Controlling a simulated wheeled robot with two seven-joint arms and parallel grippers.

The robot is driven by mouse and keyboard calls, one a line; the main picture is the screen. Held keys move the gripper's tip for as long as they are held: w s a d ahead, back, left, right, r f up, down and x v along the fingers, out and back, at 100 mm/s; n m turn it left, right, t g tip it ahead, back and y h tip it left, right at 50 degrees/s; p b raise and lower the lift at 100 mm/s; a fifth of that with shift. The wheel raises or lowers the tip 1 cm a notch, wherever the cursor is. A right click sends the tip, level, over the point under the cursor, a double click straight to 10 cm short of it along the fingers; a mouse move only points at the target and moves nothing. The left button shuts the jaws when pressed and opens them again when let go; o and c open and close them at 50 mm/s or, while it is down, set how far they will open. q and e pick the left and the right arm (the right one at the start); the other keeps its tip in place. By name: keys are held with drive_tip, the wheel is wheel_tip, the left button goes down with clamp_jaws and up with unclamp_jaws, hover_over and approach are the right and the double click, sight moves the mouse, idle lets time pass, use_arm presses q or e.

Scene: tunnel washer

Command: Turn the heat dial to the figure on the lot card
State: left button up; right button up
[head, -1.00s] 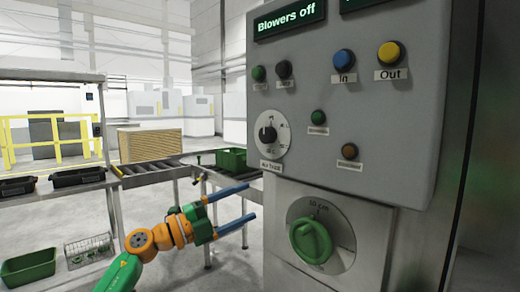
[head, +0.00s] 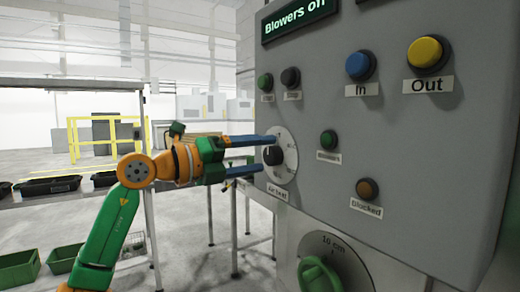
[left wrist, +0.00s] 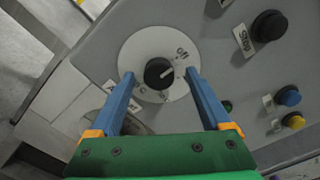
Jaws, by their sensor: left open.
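A small black knob (head: 273,155) sits on a round white dial plate on the grey panel. The label under it seems to read "Air test". I see no finger touching the knob. No dial marked as heat and no lot card can be made out. My right gripper is not in view.
A larger green knob (head: 320,276) marked "10 cm" is lower on the panel. Blue "In" (head: 361,66) and yellow "Out" (head: 425,51) buttons sit up right. The display (head: 298,20) reads "Blowers off". A green crate (head: 17,272) stands at lower left.

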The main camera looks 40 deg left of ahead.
use_arm(q)
drive_tip(key=shift+x, duration=0.85)
drive_tip(key=shift+s+a+f, duration=0.1)
drive_tip(key=shift+s+a, duration=0.05)
drive_tip(key=shift+s, duration=0.2)
drive_tip(key=c, duration=0.7)
clamp_jaws()
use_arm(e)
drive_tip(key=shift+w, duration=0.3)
